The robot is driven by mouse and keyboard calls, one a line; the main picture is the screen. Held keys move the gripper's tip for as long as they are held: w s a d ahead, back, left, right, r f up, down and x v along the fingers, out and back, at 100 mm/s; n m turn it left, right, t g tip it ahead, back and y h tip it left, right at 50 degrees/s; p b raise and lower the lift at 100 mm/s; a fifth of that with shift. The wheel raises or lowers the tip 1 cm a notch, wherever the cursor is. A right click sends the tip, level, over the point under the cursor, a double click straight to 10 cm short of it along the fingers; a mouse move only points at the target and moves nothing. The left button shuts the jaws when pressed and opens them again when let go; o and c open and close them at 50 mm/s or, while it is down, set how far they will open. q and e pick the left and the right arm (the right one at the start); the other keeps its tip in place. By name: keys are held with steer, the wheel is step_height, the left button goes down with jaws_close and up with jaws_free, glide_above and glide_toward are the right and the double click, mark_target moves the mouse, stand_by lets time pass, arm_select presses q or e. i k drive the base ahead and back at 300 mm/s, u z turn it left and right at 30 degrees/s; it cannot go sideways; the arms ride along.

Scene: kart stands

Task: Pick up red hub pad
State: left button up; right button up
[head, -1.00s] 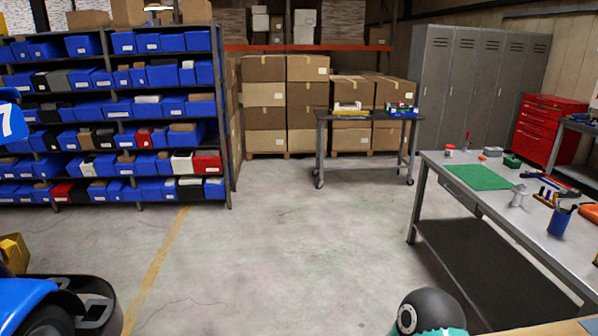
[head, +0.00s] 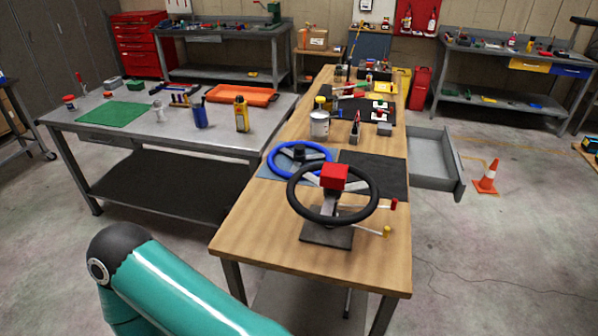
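A red hub pad (head: 334,175) sits at the centre of a black steering wheel (head: 369,206). The wheel is mounted on a dark stand (head: 326,237) near the front end of the wooden bench (head: 258,233). Two small levers stick out to the right of the stand, one with a red knob (head: 394,203) and one with a yellow knob (head: 387,232). Part of my teal arm shows at the lower left, left of the bench. Neither gripper is in view.
A blue steering wheel (head: 272,161) lies behind the stand on a mat, beside a dark mat (head: 392,173). An open grey drawer (head: 453,165) juts out right of the bench, near an orange cone (head: 487,178). A metal table (head: 70,117) stands left. Floor is clear at right front.

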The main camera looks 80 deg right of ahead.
mark_target(333, 176)
steer(key=u, duration=0.45)
steer(key=i, duration=0.15)
steer(key=z, duration=2.6)
steer(key=k, duration=0.45)
steer(key=z, duration=0.45)
steer(key=i, duration=0.45)
steer(key=u, duration=0.35)
